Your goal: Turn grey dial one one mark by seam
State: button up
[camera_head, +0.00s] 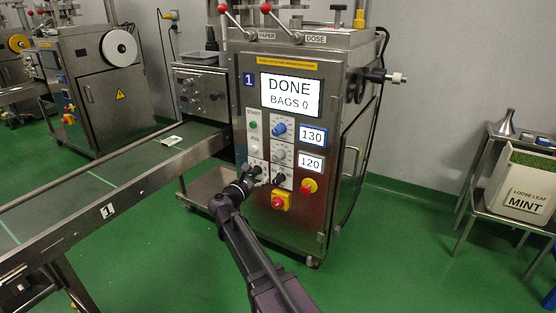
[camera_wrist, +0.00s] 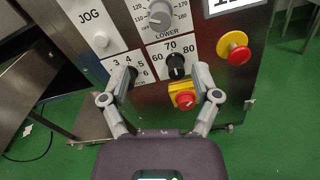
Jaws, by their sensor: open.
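The grey dial (camera_head: 278,155) is on the front panel of machine one, beside a display (camera_head: 311,162) reading 120. In the wrist view the grey dial (camera_wrist: 159,14) is at the top edge, above the word LOWER, with numbers such as 170 and 180 around it; its upper part is cut off. My gripper (camera_wrist: 165,74) is open and empty, its fingers spread in front of the lower panel. The grey dial lies above the fingertips, apart from them. In the head view my gripper (camera_head: 267,176) is just below the grey dial, against the panel's lower controls.
A black dial (camera_wrist: 176,64) marked 60, 70, 80 shows between my fingers. The left finger partly covers a 3-to-6 scale. A red knob on yellow (camera_wrist: 185,98) and a red button (camera_wrist: 238,55) are close by. A blue dial (camera_head: 279,129) is above the grey one. The main screen (camera_head: 290,94) reads DONE, BAGS 0.

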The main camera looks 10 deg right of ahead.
aim_at(275, 159)
jog(key=x, duration=1.3)
jog(key=shift+w+d, duration=0.25)
jog(key=shift+w, duration=0.05)
grip_shut()
